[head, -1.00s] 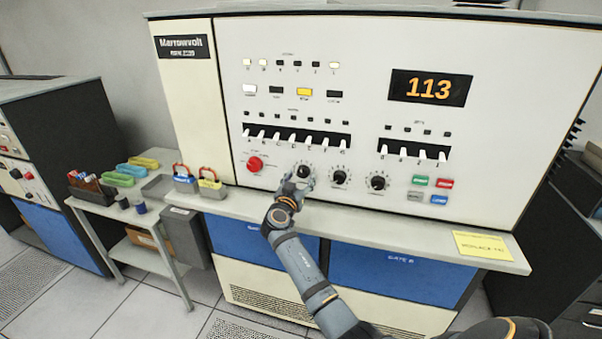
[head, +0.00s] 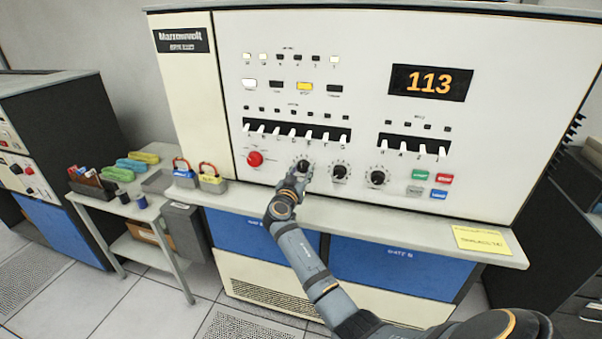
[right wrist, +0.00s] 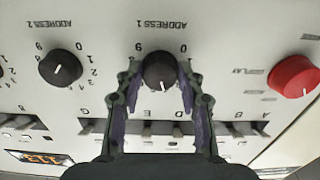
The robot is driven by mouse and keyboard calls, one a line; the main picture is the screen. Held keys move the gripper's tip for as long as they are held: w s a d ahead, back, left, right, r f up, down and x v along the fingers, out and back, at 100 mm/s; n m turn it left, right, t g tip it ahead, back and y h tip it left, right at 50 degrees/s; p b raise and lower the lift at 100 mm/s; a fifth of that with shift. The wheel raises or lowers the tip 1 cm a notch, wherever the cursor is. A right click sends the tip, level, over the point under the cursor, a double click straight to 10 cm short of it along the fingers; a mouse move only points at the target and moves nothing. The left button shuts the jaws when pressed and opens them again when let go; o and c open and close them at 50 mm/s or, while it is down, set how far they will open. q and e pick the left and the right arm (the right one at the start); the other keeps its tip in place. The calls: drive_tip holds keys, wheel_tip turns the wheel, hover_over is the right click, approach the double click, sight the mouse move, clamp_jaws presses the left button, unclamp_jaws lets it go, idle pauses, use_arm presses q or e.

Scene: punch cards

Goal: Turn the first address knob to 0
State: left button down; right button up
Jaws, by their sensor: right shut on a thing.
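The first address knob (right wrist: 160,68) is black and round, below the upside-down "ADDRESS 1" label in the right wrist view. Its white line points down, away from the 0 (right wrist: 183,47) at its upper right. My right gripper (right wrist: 160,82) is shut on this knob, one finger on each side. The fingers hide part of the dial's digits. In the head view the knob (head: 304,166) is on the white panel (head: 360,130), with my right gripper (head: 297,178) at it from below. My left gripper is out of view.
The second address knob (right wrist: 60,68) is beside the first. A red knob (right wrist: 295,76) is on the other side. A row of white toggle switches (head: 292,133) is above the knobs in the head view. The orange display (head: 430,83) reads 113. A ledge (head: 380,223) juts out below.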

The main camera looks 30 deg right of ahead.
drive_tip(key=shift+f+n+b, duration=0.1)
drive_tip(key=shift+n+b, duration=0.65)
drive_tip(key=shift+n, duration=0.35)
drive_tip(key=n+b, duration=0.1)
drive_tip(key=n, duration=0.1)
drive_tip(key=shift+n, duration=0.3)
drive_tip(key=n, duration=0.2)
drive_tip(key=shift+n+b, duration=0.3)
drive_tip(key=shift+n, duration=0.1)
drive_tip(key=n, duration=0.2)
drive_tip(key=shift+r+n, duration=0.2)
drive_tip(key=shift+n, duration=0.1)
drive_tip(key=n, duration=0.2)
drive_tip(key=shift+d+n+p, duration=0.1)
drive_tip(key=shift+n+p, duration=0.3)
drive_tip(key=n+p, duration=0.1)
drive_tip(key=n, duration=0.2)
drive_tip(key=shift+s+r+n, duration=0.1)
drive_tip(key=shift+r+n, duration=0.05)
drive_tip(key=shift+n, duration=0.15)
drive_tip(key=n+p, duration=0.2)
drive_tip(key=n, duration=0.1)
drive_tip(key=shift+n, duration=0.3)
drive_tip(key=shift+n+p, duration=0.9)
drive_tip(key=shift+n, duration=0.9)
